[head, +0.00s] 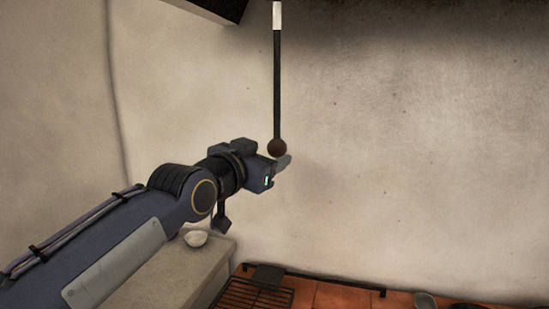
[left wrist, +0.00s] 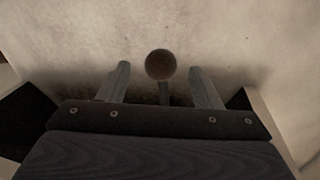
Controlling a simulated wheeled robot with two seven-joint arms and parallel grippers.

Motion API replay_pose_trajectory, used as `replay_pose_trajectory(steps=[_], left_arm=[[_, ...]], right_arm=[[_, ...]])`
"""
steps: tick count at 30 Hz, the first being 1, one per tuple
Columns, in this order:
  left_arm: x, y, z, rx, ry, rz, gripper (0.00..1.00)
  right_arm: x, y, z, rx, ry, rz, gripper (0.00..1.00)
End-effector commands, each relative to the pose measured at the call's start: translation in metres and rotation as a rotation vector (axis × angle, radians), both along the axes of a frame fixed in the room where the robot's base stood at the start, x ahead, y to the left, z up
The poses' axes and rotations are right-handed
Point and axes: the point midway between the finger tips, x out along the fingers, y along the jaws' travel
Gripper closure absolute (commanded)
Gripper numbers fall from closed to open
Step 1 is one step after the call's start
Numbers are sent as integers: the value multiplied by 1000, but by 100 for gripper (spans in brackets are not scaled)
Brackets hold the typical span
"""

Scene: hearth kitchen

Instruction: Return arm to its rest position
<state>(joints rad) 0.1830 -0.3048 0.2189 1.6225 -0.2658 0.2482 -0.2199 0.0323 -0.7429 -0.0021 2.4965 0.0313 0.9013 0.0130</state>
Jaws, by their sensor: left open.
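My left arm comes in from the left in the head view, raised in front of the plaster wall. Its gripper (head: 283,163) is beside the dark round knob (head: 277,147) at the lower end of a hanging rod (head: 277,80) with a pale upper end. In the left wrist view my two fingers (left wrist: 158,84) are spread apart, with the brown knob (left wrist: 160,64) showing between and just beyond their tips. The fingers do not appear closed on it. Whether they touch it I cannot tell. My right gripper is not in view.
Below my arm is a pale stone ledge (head: 160,282) with a small whitish bowl-like object (head: 195,238) on it. A dark grill rack (head: 255,293) and a rail (head: 330,280) lie by terracotta tiles (head: 340,297). The wall at right is clear.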

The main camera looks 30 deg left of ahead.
Motion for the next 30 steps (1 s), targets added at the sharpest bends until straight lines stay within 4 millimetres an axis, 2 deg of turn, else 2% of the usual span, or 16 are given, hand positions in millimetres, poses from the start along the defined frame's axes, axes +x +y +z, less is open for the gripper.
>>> replay_pose_trajectory(steps=[4, 18, 21, 23, 26, 29, 30], left_arm=[[-10, 0, -1, 0, 1, 0, 41], [-11, 0, 0, 0, 1, 0, 41], [-12, -1, -6, -7, 16, -2, 41], [-16, -4, -20, -24, 52, -6, 41], [-30, -12, -63, -81, 168, -19, 41], [-56, -24, -128, -170, 340, -35, 41], [-70, -31, -156, -209, 414, -40, 41]], right_arm=[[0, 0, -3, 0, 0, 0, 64], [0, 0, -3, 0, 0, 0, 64], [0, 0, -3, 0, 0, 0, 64], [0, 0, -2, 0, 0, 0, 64], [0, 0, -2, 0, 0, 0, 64], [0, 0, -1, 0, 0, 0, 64], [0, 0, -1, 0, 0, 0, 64]])
